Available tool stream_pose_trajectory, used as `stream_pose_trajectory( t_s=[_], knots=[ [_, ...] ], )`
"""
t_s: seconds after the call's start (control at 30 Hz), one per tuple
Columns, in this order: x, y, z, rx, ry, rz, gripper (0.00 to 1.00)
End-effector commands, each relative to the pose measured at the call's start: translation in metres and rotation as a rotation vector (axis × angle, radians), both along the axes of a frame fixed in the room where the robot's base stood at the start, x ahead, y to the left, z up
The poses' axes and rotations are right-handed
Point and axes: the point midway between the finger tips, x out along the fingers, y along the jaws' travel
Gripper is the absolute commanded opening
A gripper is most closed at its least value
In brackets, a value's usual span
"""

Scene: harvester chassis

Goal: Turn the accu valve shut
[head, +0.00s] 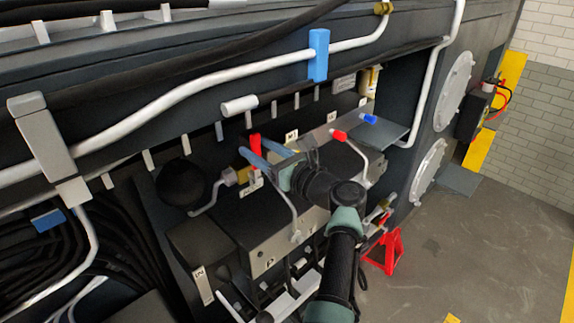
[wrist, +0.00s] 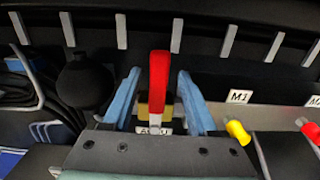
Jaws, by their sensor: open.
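The accu valve has a red lever handle (wrist: 159,72) that stands upright on a brass body (wrist: 143,108). A label (wrist: 152,131), partly covered and seemingly reading ACCU, sits below it. In the head view the red handle (head: 255,141) rises beside the brass body. My gripper (wrist: 160,80) is open, with one blue finger on each side of the handle in the wrist view. Gaps show between handle and fingers, so it is not clamped. In the head view my gripper (head: 254,148) reaches to the valve from the right; its fingers partly hide the valve.
A black round accumulator (head: 181,184) stands left of the valve. The M1 label (wrist: 240,96) and a yellow-capped fitting (wrist: 237,131) are to the right. White pipes (head: 200,97) and metal tabs run above. A red jack stand (head: 385,250) is on the floor.

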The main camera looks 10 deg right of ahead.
Motion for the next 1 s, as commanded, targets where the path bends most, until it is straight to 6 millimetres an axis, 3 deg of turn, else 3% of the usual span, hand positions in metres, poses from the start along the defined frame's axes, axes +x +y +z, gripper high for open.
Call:
stream_pose_trajectory(
  t_s=[0.6,1.0],
  knots=[
    [-0.082,-0.06,-0.003,-0.001,0.001,-0.003,0.59],
    [-0.093,-0.068,0.0,0.001,0.002,-0.001,0.59]
  ],
)
